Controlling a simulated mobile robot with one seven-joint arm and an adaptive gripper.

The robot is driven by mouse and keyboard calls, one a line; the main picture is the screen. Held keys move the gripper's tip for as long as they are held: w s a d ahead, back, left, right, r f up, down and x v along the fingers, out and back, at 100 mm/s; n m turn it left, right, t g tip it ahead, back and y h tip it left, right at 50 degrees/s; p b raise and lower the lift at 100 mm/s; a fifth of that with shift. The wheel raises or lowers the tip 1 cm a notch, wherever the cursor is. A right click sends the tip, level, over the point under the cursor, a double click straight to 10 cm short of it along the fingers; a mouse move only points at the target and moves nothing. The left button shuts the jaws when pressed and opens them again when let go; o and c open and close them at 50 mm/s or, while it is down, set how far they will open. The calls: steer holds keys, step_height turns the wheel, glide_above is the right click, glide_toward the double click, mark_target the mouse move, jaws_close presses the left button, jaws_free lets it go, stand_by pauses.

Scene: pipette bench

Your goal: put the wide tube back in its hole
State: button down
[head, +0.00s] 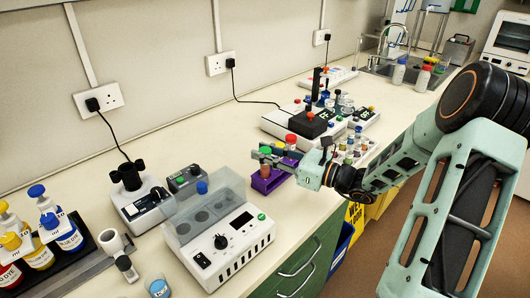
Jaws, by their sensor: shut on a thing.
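My gripper (270,157) is above the purple rack (266,184) near the middle of the bench, reaching in from the right. It is shut on a tube, which I take to be the wide tube; a green cap (265,150) shows at the fingertips. The purple rack stands on the bench just below and behind the fingers. I cannot make out its holes, or whether the tube's lower end is inside the rack or above it.
A white device (238,238) with a clear lid stands left of the rack. A red-capped container (291,140) and a rack of several small vials (350,148) are close by on the right. A white machine with a black block (311,124) stands behind.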

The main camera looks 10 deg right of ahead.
steer(key=shift+f+b, duration=0.35)
steer(key=shift+f, duration=0.3)
steer(key=c, duration=1.6)
jaws_free()
steer(key=v, duration=1.2)
